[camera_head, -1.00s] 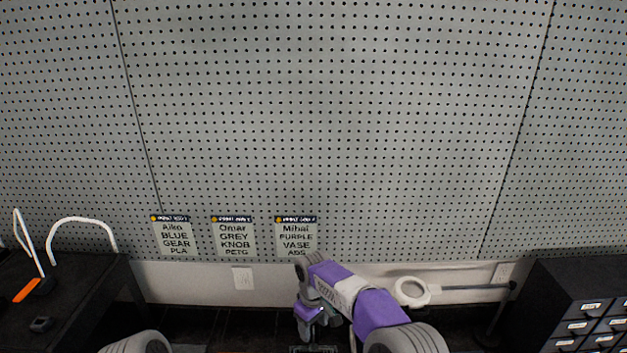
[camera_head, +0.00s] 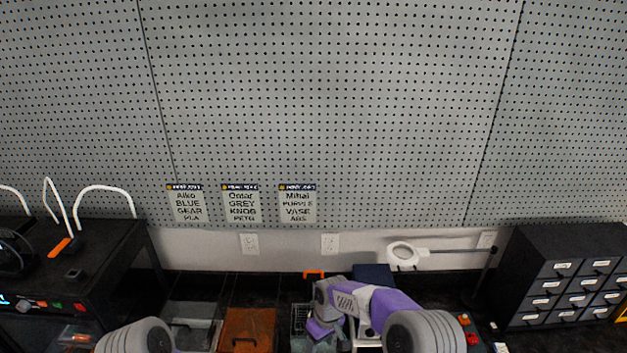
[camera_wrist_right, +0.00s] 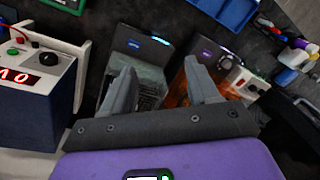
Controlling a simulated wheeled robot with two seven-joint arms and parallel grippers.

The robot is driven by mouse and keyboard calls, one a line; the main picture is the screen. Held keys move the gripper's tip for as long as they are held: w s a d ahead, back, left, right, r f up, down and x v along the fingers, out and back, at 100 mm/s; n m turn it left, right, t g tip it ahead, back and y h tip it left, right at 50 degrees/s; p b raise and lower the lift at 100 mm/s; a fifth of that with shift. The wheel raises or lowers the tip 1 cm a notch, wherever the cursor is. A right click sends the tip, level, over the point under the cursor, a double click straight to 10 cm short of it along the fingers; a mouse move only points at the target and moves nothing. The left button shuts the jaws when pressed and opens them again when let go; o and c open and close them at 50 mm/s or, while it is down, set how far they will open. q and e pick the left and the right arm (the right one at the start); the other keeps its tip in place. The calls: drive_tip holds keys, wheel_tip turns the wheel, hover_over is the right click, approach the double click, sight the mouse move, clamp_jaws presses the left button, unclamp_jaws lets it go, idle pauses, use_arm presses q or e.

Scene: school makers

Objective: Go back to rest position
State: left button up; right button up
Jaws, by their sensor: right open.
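My right arm (camera_head: 372,299) reaches in from the bottom right in the head view and folds down toward the bench. Its gripper is low in the head view and partly hidden by the wrist. In the right wrist view the right gripper (camera_wrist_right: 158,78) has its two grey fingers spread apart, with nothing held between them.
A black machine (camera_head: 85,265) is at left. A boxed instrument with red digits (camera_wrist_right: 30,90) stands left of the right gripper. Three signs hang on the pegboard.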

drive_tip(key=s+d+f+m+y, duration=0.1)
drive_tip(key=s+d+f+m, duration=0.15)
drive_tip(key=s+f, duration=0.4)
drive_tip(key=s+d+f+m+y, duration=0.1)
drive_tip(key=s+d+f+m, duration=0.15)
drive_tip(key=s+f, duration=0.45)
drive_tip(key=s+d+f+m+t, duration=0.1)
drive_tip(key=s+m, duration=0.2)
drive_tip(key=s, duration=0.5)
drive_tip(key=s+d+m, duration=0.2)
drive_tip(key=s, duration=0.5)
use_arm(q)
wheel_tip(320, 180, down, 18)
drive_tip(key=s+b, duration=0.1)
drive_tip(key=b, duration=1.7)
drive_tip(key=shift+f+b, duration=0.2)
drive_tip(key=shift+b, duration=0.15)
use_arm(e)
wheel_tip(320, 180, down, 18)
drive_tip(key=shift+w+a+y, duration=0.15)
drive_tip(key=shift+w+y, duration=0.1)
drive_tip(key=shift+y, duration=0.05)
